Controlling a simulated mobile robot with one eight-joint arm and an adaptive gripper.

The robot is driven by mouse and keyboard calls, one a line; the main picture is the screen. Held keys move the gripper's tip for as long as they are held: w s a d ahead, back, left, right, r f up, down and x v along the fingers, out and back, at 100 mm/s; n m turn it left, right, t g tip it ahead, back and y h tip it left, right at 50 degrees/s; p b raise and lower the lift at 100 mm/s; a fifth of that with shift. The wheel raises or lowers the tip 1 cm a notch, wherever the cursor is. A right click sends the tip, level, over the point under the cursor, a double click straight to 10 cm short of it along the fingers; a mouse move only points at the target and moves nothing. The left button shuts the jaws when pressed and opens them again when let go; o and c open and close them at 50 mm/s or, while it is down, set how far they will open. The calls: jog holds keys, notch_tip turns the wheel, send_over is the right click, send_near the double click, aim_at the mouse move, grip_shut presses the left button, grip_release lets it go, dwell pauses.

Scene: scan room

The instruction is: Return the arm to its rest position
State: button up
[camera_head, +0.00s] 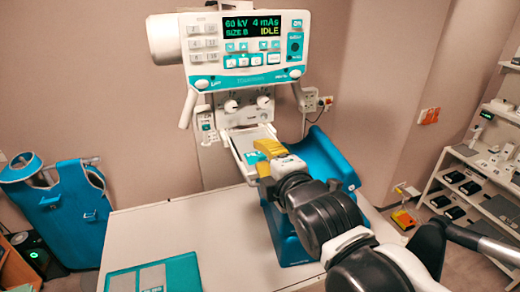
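My arm (325,212) reaches from the lower right toward the middle of the picture, over the right part of the white table. My gripper (262,157), with yellow-orange parts at its end, is at the light tray (240,143) below the control panel. A small teal patch shows beside the gripper's end. I cannot tell whether the gripper touches the tray, whether its fingers are apart, or whether it holds anything.
The machine's control panel (246,52) reads "IDLE" and hangs above the tray. A blue curved support (333,158) lies close behind and under my arm. A teal-and-grey panel (154,276) lies on the table (170,228). A blue apron (72,215) hangs left; shelves (480,181) stand right.

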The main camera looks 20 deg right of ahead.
jog(key=shift+r, duration=0.65)
jog(key=shift+w, duration=0.15)
jog(key=s+f+m+g, duration=0.9)
jog(key=s+f+m, duration=0.4)
jog(key=m, duration=0.5)
notch_tip(320, 180, down, 38)
jog(key=w+b, duration=0.1)
jog(key=b, duration=3.5)
jog(key=shift+w+d+r+t, duration=0.15)
jog(key=shift+d+r+t, duration=0.1)
jog(key=shift+d+t, duration=0.05)
